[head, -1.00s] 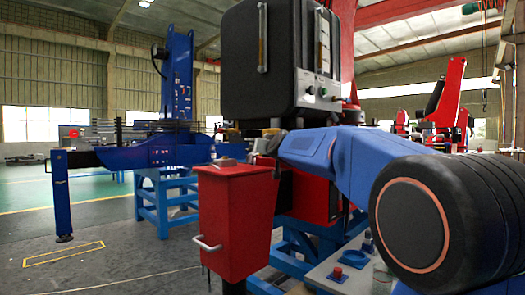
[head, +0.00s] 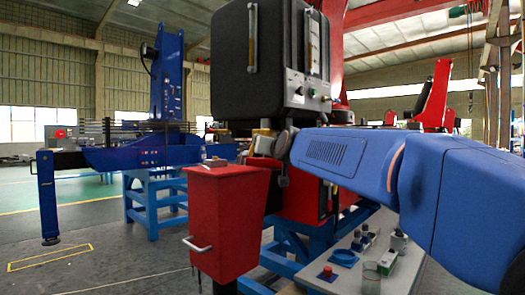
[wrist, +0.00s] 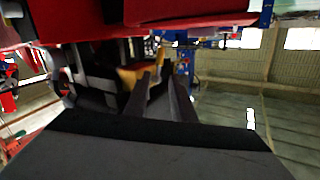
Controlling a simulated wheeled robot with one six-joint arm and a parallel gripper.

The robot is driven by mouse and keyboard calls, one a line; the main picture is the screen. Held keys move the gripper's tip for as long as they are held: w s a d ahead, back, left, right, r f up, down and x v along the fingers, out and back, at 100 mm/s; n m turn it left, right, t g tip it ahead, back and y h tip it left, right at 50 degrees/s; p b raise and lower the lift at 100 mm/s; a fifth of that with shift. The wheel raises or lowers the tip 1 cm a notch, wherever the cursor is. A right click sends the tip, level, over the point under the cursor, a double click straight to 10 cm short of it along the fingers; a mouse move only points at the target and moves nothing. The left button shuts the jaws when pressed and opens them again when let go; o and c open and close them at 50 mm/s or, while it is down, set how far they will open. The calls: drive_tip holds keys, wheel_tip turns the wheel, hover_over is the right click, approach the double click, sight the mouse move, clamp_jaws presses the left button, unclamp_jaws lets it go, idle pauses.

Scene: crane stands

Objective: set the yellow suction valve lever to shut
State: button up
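In the wrist view, a yellow piece (wrist: 130,75) shows just beyond and to the left of my gripper (wrist: 158,76). It may be the suction valve lever, but its shape and setting are too small and dark to tell. The two dark fingers stand apart with a gap between them, and nothing is clearly held. In the head view, my blue arm reaches left to the dark cabinet's underside. A small tan part (head: 263,143) shows there beside my wrist. My fingertips are hidden in that view.
A black cabinet (head: 232,75) with knobs stands above my wrist. A red box with a handle (head: 222,215) stands below left, close to the arm. A grey bench (head: 350,262) with a red button and small containers is below the arm. Open floor lies at left.

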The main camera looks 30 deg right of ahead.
drive_tip(key=shift+s, duration=0.2)
drive_tip(key=c, duration=0.4)
drive_tip(key=d+t+h, duration=0.1)
drive_tip(key=d, duration=0.2)
drive_tip(key=w+d+f+t+h, duration=0.1)
drive_tip(key=d, duration=0.2)
drive_tip(key=d+f+t, duration=0.1)
drive_tip(key=d, duration=0.2)
drive_tip(key=shift+w+d+f+h, duration=0.1)
drive_tip(key=shift+w+d+h, duration=0.05)
drive_tip(key=shift+d+h, duration=0.25)
clamp_jaws()
drive_tip(key=a+f+n+t+y, duration=0.2)
drive_tip(key=a+f+n+y, duration=0.3)
drive_tip(key=y, duration=0.4)
drive_tip(key=x, duration=1.2)
drive_tip(key=shift+w+d+f, duration=0.2)
drive_tip(key=shift+w+f, duration=0.05)
drive_tip(key=shift+w, duration=0.15)
